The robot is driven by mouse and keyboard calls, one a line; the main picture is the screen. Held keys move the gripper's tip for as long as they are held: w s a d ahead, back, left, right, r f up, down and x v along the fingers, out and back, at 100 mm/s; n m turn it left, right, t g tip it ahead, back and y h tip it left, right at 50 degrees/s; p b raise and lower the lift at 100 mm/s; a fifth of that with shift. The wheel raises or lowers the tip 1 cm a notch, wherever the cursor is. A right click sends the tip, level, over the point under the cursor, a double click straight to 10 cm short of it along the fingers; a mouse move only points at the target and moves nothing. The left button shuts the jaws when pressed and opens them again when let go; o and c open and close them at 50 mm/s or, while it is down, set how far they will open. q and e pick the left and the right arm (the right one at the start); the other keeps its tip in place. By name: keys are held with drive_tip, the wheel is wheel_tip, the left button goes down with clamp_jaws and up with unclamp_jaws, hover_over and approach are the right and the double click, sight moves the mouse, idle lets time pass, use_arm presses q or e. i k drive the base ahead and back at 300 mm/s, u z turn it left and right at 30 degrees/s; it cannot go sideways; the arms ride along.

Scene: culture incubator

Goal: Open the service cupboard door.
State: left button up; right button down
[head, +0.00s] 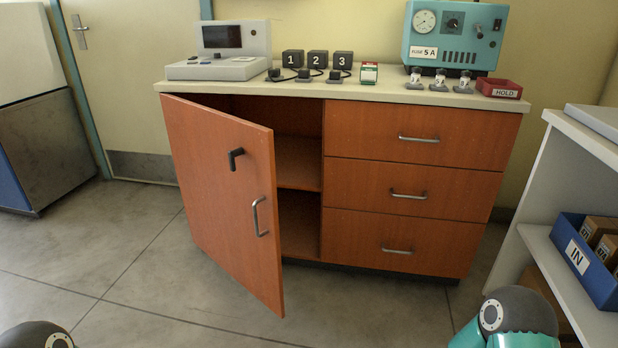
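The service cupboard door (215,195) is an orange-brown wood panel at the left of the counter unit. It stands part open, hinged on its left side, with its free edge swung out toward me. It carries a black lever handle (236,159) and a silver bar handle (259,216). Behind it the cupboard interior (300,165) shows a shelf and looks empty in the visible part; the left part is hidden by the door. Neither of my grippers is in view; only rounded parts of my arms show at the bottom left and bottom right corners.
Three drawers (420,185) beside the cupboard are shut. The countertop (390,92) holds a grey console (220,50), numbered black blocks (317,60), a teal device (455,40) and a red HOLD tray (499,89). A white shelf (535,200) with a blue IN bin (580,262) stands right. The floor before the door is clear.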

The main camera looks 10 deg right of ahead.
sight(233, 216)
drive_tip(key=i, duration=0.85)
drive_tip(key=u, duration=0.55)
